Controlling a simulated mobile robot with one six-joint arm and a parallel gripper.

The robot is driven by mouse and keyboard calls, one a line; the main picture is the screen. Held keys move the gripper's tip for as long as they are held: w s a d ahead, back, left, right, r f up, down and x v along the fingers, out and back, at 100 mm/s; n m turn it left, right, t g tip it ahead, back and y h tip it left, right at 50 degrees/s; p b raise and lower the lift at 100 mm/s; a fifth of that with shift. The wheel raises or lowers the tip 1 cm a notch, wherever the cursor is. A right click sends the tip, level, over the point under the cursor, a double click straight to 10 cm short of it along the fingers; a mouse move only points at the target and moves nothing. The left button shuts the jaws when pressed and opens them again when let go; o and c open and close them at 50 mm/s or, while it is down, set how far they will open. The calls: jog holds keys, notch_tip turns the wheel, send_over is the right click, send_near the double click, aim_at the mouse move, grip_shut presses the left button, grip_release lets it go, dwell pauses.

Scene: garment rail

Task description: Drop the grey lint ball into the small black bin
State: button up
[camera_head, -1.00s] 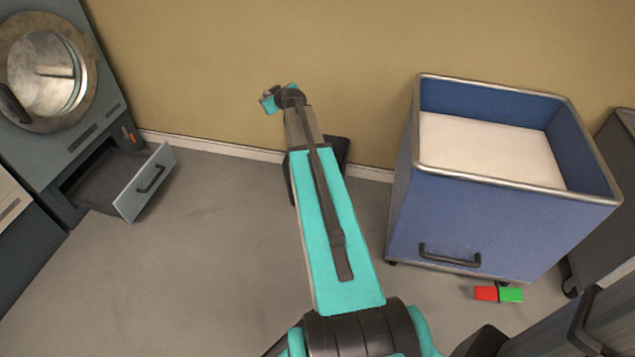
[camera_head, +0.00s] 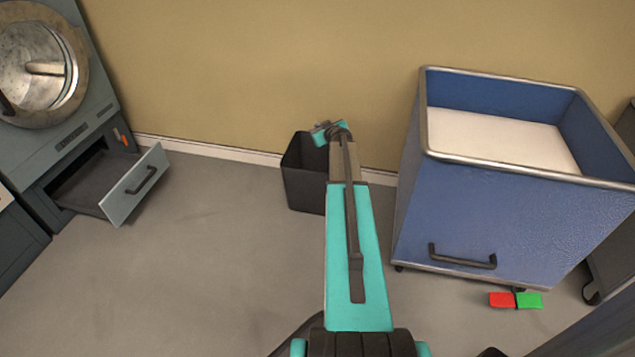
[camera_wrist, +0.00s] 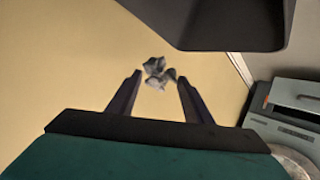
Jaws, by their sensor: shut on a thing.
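The grey lint ball (camera_wrist: 157,72) is a small crumpled lump between my fingertips in the wrist view. My gripper (camera_wrist: 158,80) is shut on it. In the head view my gripper (camera_head: 322,132) shows near the top of the small black bin (camera_head: 303,190), and I cannot make out the lint ball there. The bin stands upright on the floor by the wall, its right part hidden behind my arm. In the wrist view the bin (camera_wrist: 220,22) is a dark shape at the top, apart from the ball. The inside of the bin is mostly hidden.
A blue cart (camera_head: 500,220) with a white inside stands to the right of the bin. A machine with a round door (camera_head: 40,65) and an open drawer (camera_head: 135,187) is at the left. A red and green block (camera_head: 515,300) lies by the cart. Floor at left is clear.

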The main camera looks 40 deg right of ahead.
jog(key=shift+d+f, duration=0.1)
jog(key=shift+f, duration=0.1)
dwell(0.3)
jog(key=shift+f+b, duration=0.85)
jog(key=shift+f, duration=2.05)
jog(key=o, duration=1.1)
jog(key=shift+s+r, duration=0.1)
jog(key=shift+s, duration=0.1)
jog(key=p+v, duration=0.1)
jog(key=v, duration=1.2)
jog(key=shift+s+a, duration=0.15)
jog(key=shift+a, duration=0.05)
jog(key=shift+r, duration=0.1)
